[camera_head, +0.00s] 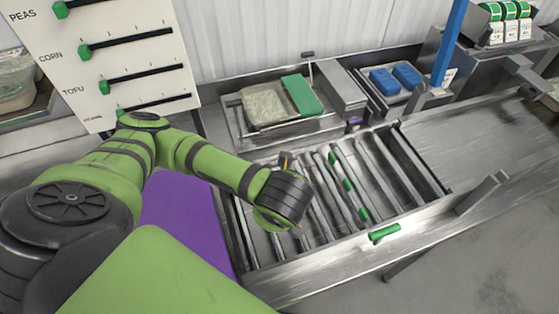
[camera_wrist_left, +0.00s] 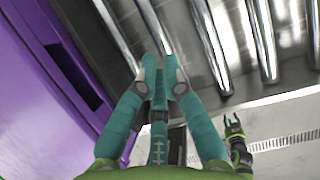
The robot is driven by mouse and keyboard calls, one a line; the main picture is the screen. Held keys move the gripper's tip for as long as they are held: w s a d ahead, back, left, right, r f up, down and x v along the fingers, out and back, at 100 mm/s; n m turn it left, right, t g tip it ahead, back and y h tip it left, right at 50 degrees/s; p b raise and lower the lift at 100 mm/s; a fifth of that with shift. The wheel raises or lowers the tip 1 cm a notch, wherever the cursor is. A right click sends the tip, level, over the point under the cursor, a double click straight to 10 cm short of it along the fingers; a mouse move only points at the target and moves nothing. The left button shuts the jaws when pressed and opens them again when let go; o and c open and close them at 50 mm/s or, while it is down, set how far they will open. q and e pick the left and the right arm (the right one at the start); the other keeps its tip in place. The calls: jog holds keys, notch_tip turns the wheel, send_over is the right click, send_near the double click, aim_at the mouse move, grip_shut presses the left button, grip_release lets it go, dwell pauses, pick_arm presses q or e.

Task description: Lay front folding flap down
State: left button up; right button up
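A long steel front panel (camera_head: 330,262) runs along the near side of a roller bed (camera_head: 340,185). A green handle (camera_head: 384,233) sits on its upper edge. I cannot tell from these frames whether this panel is the folding flap or how it is hinged. My left arm reaches over the rollers, and its dark wrist hides the gripper in the head view. In the left wrist view my left gripper (camera_wrist_left: 160,70) has its teal fingertips close together near the rollers, with nothing seen between them. A small forked green-black part (camera_wrist_left: 235,130) may be my right gripper.
A purple panel (camera_head: 185,215) stands left of the rollers. Behind lie a tray (camera_head: 268,105) with a green lid (camera_head: 302,95) and blue packs (camera_head: 395,79). A blue post (camera_head: 449,40) and a label board (camera_head: 110,55) rise behind. Steel worktop to the right is clear.

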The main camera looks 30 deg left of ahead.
pick_arm(q)
jog(key=shift+s+d+f+p, duration=0.2)
jog(key=shift+s+d+p, duration=0.7)
jog(key=shift+d, duration=0.15)
jog(key=shift+s+d+f+p, duration=0.15)
jog(key=shift+s+d+p, duration=0.6)
jog(key=shift+d+p, duration=0.2)
jog(key=o, duration=1.1)
jog(key=shift+d+r, duration=0.1)
jog(key=shift+d+r, duration=0.1)
jog(key=shift+r, duration=0.25)
jog(key=v, duration=0.6)
jog(key=shift+s+p, duration=0.15)
jog(key=shift+p, duration=0.15)
